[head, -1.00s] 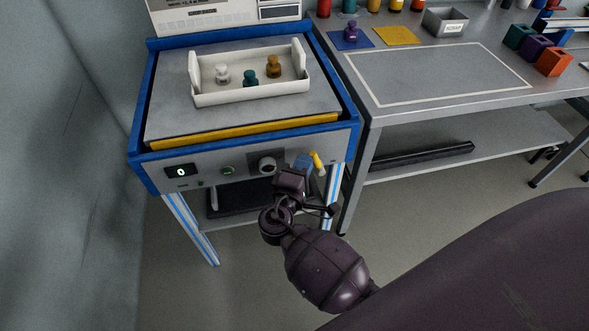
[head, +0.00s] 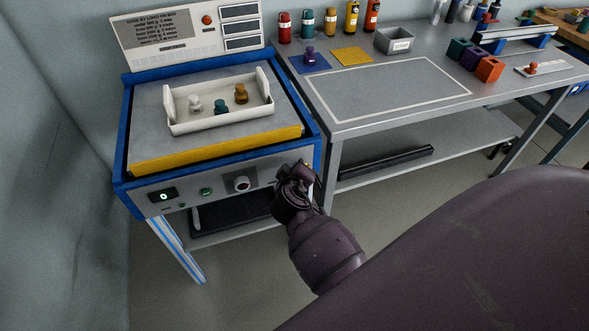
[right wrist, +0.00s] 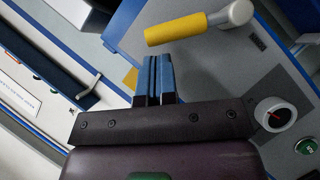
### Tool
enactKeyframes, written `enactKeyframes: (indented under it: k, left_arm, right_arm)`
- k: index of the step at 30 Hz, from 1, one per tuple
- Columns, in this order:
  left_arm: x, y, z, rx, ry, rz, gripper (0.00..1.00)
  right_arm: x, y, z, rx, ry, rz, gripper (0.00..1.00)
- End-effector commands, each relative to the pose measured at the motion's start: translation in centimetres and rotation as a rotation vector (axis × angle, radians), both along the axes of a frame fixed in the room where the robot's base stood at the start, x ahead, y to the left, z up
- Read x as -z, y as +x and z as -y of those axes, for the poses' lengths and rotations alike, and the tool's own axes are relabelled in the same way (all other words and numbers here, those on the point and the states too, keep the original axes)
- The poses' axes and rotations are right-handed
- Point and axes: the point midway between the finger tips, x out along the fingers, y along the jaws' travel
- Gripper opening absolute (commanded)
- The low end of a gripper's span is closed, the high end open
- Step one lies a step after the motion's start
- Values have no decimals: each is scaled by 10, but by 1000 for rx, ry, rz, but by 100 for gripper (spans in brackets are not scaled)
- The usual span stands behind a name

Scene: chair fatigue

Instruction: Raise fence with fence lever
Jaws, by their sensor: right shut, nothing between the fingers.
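The yellow fence (head: 220,150) is a long bar along the front edge of the machine's grey top, standing above the blue front rim. The fence lever (right wrist: 178,29) shows in the right wrist view as a yellow handle on a grey pivot. In the head view my right arm mostly hides it. My right gripper (right wrist: 158,60) has its blue fingers shut and empty, with the tips close to the lever handle in the picture. I cannot tell whether they touch it. In the head view the right gripper (head: 300,170) is at the machine's front right corner. My left gripper is not in view.
A white tray (head: 220,124) with three small weights stands on the machine top behind the fence. A dial (head: 241,183) and a green button (head: 206,192) are on the front panel. A grey workbench (head: 440,95) adjoins on the right.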

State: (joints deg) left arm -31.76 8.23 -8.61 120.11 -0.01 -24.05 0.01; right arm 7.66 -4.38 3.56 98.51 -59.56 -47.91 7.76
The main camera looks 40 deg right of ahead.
Motion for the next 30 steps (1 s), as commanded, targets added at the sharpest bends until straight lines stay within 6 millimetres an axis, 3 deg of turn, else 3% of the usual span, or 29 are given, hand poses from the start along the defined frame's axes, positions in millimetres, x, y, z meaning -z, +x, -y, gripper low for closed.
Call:
enactKeyframes:
  k: [30]
  left_arm:
    - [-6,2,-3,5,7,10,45]
  right_arm:
    - [3,-4,13,2,8,-2,0]
